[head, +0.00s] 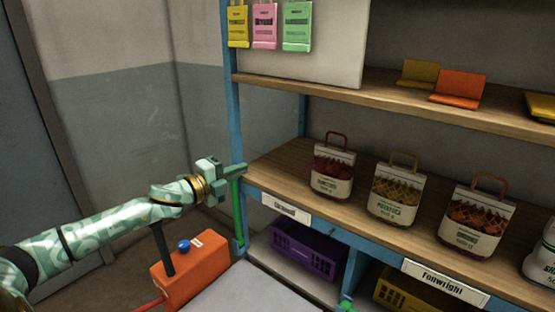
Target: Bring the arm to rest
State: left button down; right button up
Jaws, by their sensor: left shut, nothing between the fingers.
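My left arm reaches in from the left in the head view. Its left gripper (236,170) is shut and empty, in front of the blue shelf post at the left end of the middle shelf. I cannot tell whether it touches the post. My right gripper is not in view. Part of a white sack (542,262) shows at the right edge.
The blue rack's middle shelf (280,165) has bare wood left of the sacks. A purple crate (306,248) and a yellow crate (410,295) sit below. An orange box (188,272) with a blue button stands under my forearm. Coloured tags (264,26) hang above.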

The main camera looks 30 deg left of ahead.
pick_arm(q)
jog(key=s+d+f+n+g+y, duration=0.25)
jog(key=s+d+f+n, duration=0.2)
jog(key=f, duration=0.35)
jog(key=s+d+f+n+g+y, duration=0.1)
jog(key=s+d+f+n+y, duration=0.2)
jog(key=s+d+f, duration=0.4)
jog(key=s+d+f+n+g+y, duration=0.2)
jog(key=s+d+f+n+g, duration=0.15)
jog(key=s, duration=0.55)
jog(key=s+d+f+n+g+y, duration=0.1)
jog(key=s+d+f+n+g, duration=0.2)
jog(key=s, duration=0.5)
jog(key=s+d+f+g+h, duration=0.1)
jog(key=s+f+g, duration=0.1)
jog(key=f, duration=1)
jog(key=s+d+f+g+h, duration=0.2)
jog(key=f, duration=1.1)
jog(key=s+f+n+g, duration=0.1)
jog(key=s+f, duration=0.7)
jog(key=s, duration=0.2)
jog(key=s+f+n+g+h, duration=0.1)
jog(key=s+f+n+g, duration=0.1)
jog(key=s+f, duration=0.5)
jog(key=s, duration=0.4)
jog(key=shift+a+f, duration=0.15)
jog(key=shift+f, duration=0.2)
